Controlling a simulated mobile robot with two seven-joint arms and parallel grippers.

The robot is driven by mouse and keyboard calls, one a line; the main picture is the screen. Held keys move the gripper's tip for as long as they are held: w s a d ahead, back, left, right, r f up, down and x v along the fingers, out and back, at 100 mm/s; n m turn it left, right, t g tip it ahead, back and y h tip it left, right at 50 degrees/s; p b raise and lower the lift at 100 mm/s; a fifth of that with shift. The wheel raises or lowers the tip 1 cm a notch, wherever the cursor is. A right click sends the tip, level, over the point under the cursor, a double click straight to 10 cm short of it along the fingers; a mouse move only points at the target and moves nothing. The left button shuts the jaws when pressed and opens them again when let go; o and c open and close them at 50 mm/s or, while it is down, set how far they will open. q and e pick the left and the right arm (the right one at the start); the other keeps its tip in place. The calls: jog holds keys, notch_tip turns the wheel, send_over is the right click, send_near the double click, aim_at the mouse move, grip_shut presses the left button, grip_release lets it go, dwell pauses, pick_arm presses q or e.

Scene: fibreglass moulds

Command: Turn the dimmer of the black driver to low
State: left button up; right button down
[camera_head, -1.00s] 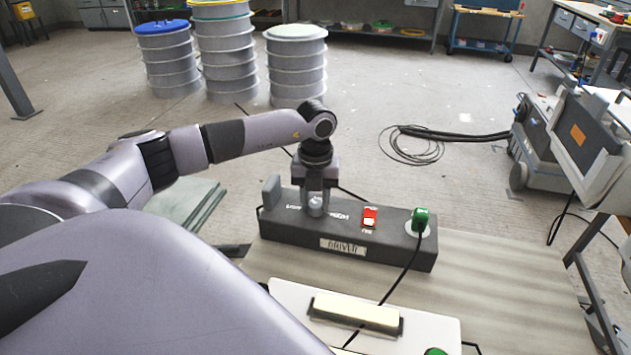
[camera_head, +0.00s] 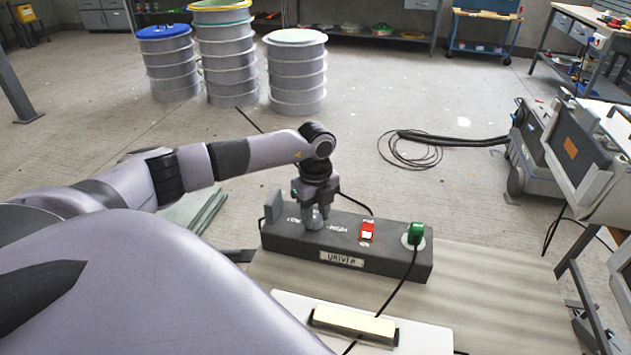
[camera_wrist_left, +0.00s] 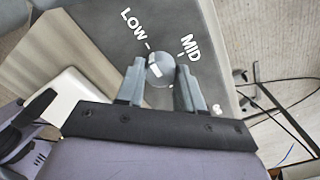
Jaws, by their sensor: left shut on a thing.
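The black driver (camera_head: 375,252) is a long dark box with a DRIVER label, lying on the bench. Its dimmer is a round grey knob, seen in the left wrist view (camera_wrist_left: 160,72) beside the white words LOW and MID. A pale mark shows on the knob's top, on the side facing LOW; its exact setting is hard to tell. My left gripper (camera_head: 314,212) points down over the left part of the driver. Its two fingers (camera_wrist_left: 159,80) are shut on the knob, one on each side. My right gripper is not in view.
A red switch (camera_head: 367,230) and a green plug (camera_head: 416,233) with a black cable are on the driver's right part. A white case (camera_head: 432,340) with a pale bar (camera_head: 354,322) stands in front. Bare bench (camera_head: 490,290) lies to the right.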

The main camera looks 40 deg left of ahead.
aim_at(315, 217)
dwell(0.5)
pick_arm(q)
jog(key=o, duration=1)
jog(key=shift+o, duration=0.2)
notch_tip(315, 217, up, 7)
jog(key=shift+r, duration=0.1)
